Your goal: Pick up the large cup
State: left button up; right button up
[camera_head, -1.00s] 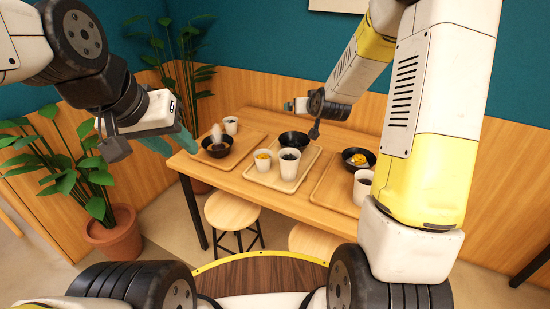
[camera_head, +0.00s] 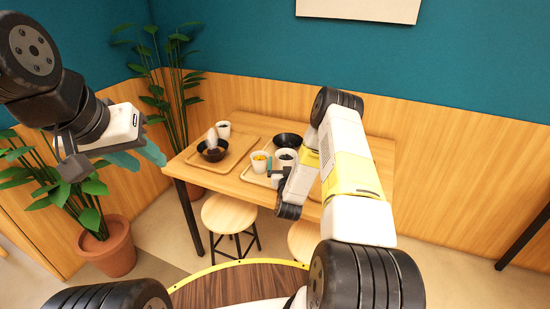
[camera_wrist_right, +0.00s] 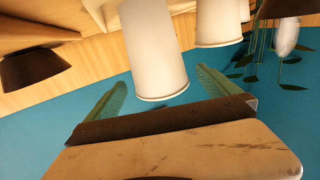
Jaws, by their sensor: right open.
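A white cup with dark contents (camera_head: 285,157) stands on the middle tray of the table. A smaller white cup with yellow contents (camera_head: 259,161) is just left of it. In the right wrist view, which is upside down, a large white cup (camera_wrist_right: 155,50) is in front of my right gripper (camera_wrist_right: 163,77), and the second cup (camera_wrist_right: 217,22) is beside it. My right gripper is open, its green fingers on either side of the large cup's rim end; I cannot tell if they touch. My left gripper (camera_head: 140,155) is open and empty, far left of the table.
A left tray (camera_head: 238,150) holds a dark bowl (camera_head: 211,154) and another cup (camera_head: 223,128). A black bowl (camera_head: 287,140) is behind the middle cups. My right arm hides the table's right part. A stool (camera_head: 230,213) and potted plant (camera_head: 105,250) stand nearby.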

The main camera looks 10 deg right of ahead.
aim_at(286, 151)
jog(key=x, duration=0.6)
jog(key=shift+w+r, duration=0.1)
jog(key=shift+w, duration=0.1)
jog(key=shift+c, duration=0.4)
jog(key=c, duration=2)
jog(key=shift+c, duration=0.2)
jog(key=shift+r, duration=0.1)
